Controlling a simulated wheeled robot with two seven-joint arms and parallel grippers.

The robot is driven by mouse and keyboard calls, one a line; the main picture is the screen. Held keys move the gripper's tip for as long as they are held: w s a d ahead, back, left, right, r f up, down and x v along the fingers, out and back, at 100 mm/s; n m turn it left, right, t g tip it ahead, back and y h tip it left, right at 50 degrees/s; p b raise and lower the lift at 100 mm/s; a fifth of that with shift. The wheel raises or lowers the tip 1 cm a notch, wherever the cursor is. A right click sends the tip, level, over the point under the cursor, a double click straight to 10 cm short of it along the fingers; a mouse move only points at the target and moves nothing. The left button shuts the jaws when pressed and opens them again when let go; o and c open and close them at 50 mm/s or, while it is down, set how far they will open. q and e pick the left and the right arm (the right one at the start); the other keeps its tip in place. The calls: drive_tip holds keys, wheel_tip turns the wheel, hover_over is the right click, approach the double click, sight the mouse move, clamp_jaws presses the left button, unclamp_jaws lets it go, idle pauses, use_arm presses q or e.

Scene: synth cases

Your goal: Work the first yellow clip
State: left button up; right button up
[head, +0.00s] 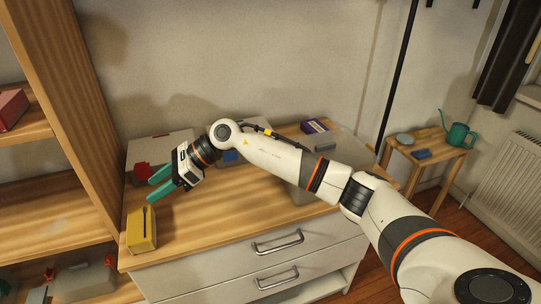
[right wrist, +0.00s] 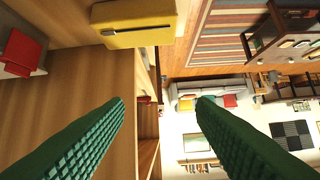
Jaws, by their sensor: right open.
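No yellow clip can be made out for certain in either view. A yellow box (head: 141,230) with a dark bar on it stands at the front left corner of the dresser top; the yellow box also shows at the top of the right wrist view (right wrist: 150,30). My right gripper (head: 154,186) has green fingers spread apart, with nothing between them. It hangs over the left part of the dresser, behind the yellow box and in front of a case with red clips (head: 142,171). The spread fingers also show in the right wrist view (right wrist: 162,104). My left gripper is out of view.
A case with a blue clip (head: 230,156) stands behind my right arm. A wooden shelf (head: 72,80) rises at left. The dresser's front middle (head: 215,222) is clear.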

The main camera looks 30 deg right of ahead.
drive_tip(key=d+r+g+h, duration=0.1)
drive_tip(key=d+r+h, duration=0.25)
drive_tip(key=d, duration=0.65)
drive_tip(key=d+r+g+h, duration=0.15)
drive_tip(key=d+h, duration=0.25)
drive_tip(key=d, duration=0.6)
drive_tip(key=d+r+g+h, duration=0.1)
drive_tip(key=d+r+h, duration=0.25)
drive_tip(key=d, duration=0.65)
drive_tip(key=shift+n+t+h, duration=0.25)
drive_tip(key=shift+n+h, duration=0.15)
wheel_tip(320, 180, down, 13)
drive_tip(key=shift+r+p, duration=0.1)
drive_tip(key=shift+p, duration=0.45)
drive_tip(key=c, duration=0.7)
